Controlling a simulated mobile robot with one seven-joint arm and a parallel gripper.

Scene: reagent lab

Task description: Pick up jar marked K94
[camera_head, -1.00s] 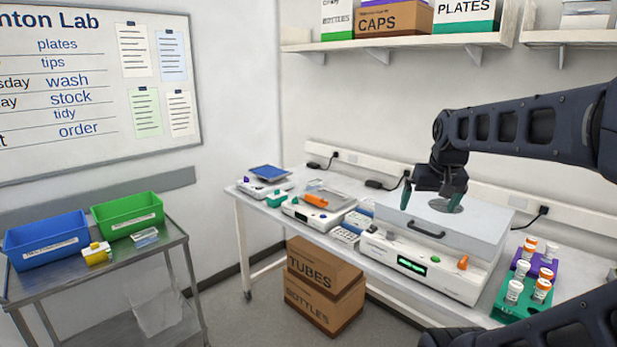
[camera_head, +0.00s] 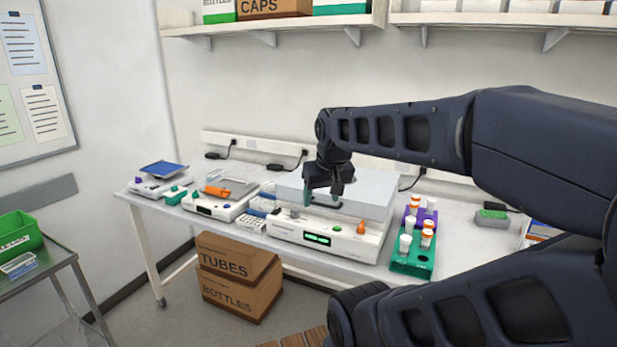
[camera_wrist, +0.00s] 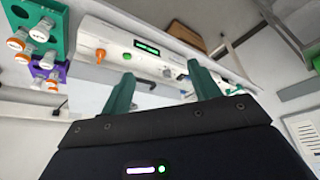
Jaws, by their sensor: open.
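Several small jars with white and orange caps stand in two racks at the right part of the bench. A green rack (camera_head: 412,262) is nearer and a purple rack (camera_head: 424,217) is behind it. One white-capped jar (camera_head: 405,244) and one orange-capped jar (camera_head: 427,238) stand in the green rack. In the wrist view, jars (camera_wrist: 38,33) show at the upper left, with marks on their caps too small to read. I cannot tell which is K94. My gripper (camera_head: 322,200) is open and empty, over the front of the lidded white machine, left of the racks.
The white machine (camera_head: 318,241) has a green display and an orange knob. Other instruments (camera_head: 217,205) stand to its left. A green-topped block (camera_head: 492,217) sits right of the racks. Cardboard boxes (camera_head: 238,275) are under the bench. A shelf (camera_head: 290,24) hangs above.

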